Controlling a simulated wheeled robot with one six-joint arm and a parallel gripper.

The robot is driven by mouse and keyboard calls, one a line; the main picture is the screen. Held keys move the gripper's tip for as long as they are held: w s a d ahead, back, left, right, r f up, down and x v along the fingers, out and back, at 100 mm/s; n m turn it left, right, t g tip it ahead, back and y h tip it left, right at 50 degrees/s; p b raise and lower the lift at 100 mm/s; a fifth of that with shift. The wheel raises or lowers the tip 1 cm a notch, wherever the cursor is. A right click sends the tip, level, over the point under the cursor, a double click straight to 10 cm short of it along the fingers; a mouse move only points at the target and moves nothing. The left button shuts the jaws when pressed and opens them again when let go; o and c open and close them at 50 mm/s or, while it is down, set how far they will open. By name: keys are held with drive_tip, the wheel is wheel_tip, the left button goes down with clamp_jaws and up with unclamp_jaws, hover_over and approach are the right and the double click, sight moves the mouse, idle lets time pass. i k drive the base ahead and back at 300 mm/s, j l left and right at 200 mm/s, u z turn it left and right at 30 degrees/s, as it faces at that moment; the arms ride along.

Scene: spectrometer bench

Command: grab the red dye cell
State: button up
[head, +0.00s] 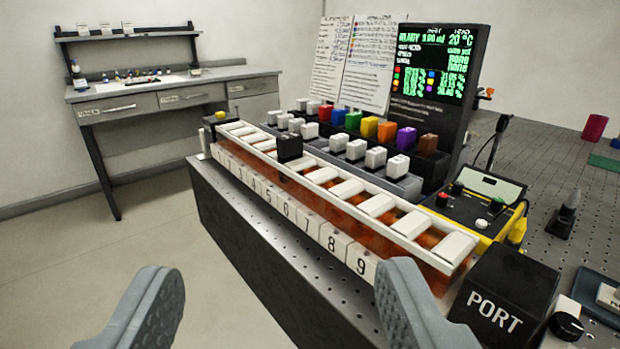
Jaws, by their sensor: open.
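The red dye cell (325,112) shows as a small red-capped block in the back row of a dark stepped rack (425,187). A blue cell (338,117) stands just to its right and a white-capped one (312,107) to its left. Its lower part is hidden by the rack and the cells in front. My gripper (278,270) is open and empty, its two grey fingers wide apart at the bottom of the picture. It is well short of the red cell, on the near side of the numbered bench unit.
A long white-slatted unit (345,257) with numbered blocks and a black block (289,147) on top lies between my gripper and the rack. A display tower (440,75) rises behind. A black PORT box (505,292) stands at the right. Open floor is at left.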

sight(324, 111)
drive_tip(key=i+u, duration=0.2)
drive_tip(key=i, duration=0.25)
drive_tip(key=i+l+u, duration=0.15)
drive_tip(key=i, duration=0.3)
drive_tip(key=i+l+u, duration=0.2)
drive_tip(key=i, duration=0.2)
